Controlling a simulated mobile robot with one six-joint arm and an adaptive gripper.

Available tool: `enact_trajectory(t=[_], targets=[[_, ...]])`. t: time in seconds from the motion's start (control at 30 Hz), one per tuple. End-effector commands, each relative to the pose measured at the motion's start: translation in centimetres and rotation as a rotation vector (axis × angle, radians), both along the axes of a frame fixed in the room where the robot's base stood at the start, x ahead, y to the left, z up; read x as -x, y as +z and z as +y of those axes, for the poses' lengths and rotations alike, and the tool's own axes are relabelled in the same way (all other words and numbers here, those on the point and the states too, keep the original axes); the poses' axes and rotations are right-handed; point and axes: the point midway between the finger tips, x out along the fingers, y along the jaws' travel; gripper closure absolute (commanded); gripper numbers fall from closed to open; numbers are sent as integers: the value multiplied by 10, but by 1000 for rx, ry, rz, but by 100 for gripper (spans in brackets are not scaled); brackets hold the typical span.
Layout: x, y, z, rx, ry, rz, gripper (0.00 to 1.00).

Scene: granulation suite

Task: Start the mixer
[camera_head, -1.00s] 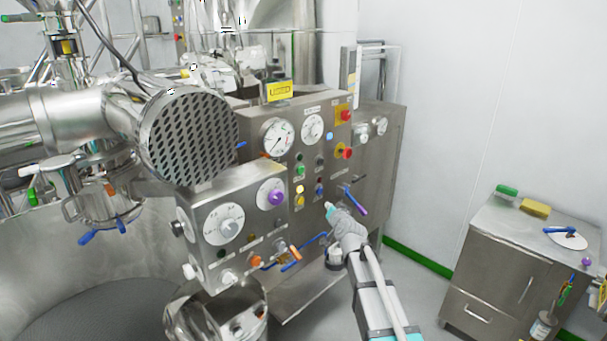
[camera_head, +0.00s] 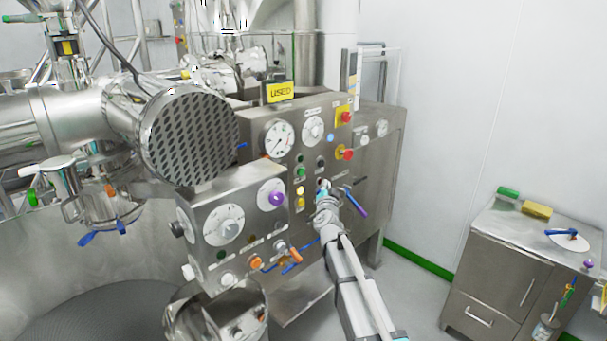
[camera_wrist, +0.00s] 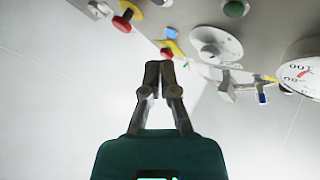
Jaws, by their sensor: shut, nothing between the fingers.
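The steel control panel (camera_head: 375,170) stands mid-picture in the head view. It carries a gauge (camera_head: 278,138), a dial (camera_head: 312,130), a green button (camera_head: 301,172), a black button (camera_head: 320,162), a yellow button (camera_head: 300,191) and red knobs on yellow plates (camera_head: 347,117). My gripper (camera_head: 323,186) is shut and empty, its tip at the lower button area, right of the yellow button. It hides what is behind it; contact cannot be told. The wrist view shows the closed fingers (camera_wrist: 158,68), with a red knob (camera_wrist: 122,22) and a green button (camera_wrist: 236,9) beyond.
A smaller control box (camera_head: 235,190) with a purple knob (camera_head: 277,198) stands left of my arm. A purple-tipped lever (camera_head: 356,203) juts out close on the right. A yellow "USED" sign (camera_head: 280,91) tops the panel. A steel cabinet (camera_head: 500,265) stands right, beyond open floor.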

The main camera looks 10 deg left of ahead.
Motion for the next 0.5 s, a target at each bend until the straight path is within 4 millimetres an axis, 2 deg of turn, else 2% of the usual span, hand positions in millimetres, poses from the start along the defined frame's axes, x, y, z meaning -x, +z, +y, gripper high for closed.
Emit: enact_trajectory(t=[0.27,0.5], targets=[[-8,0,9,0,1,1,100],[-22,0,27,0,1,1,100]])
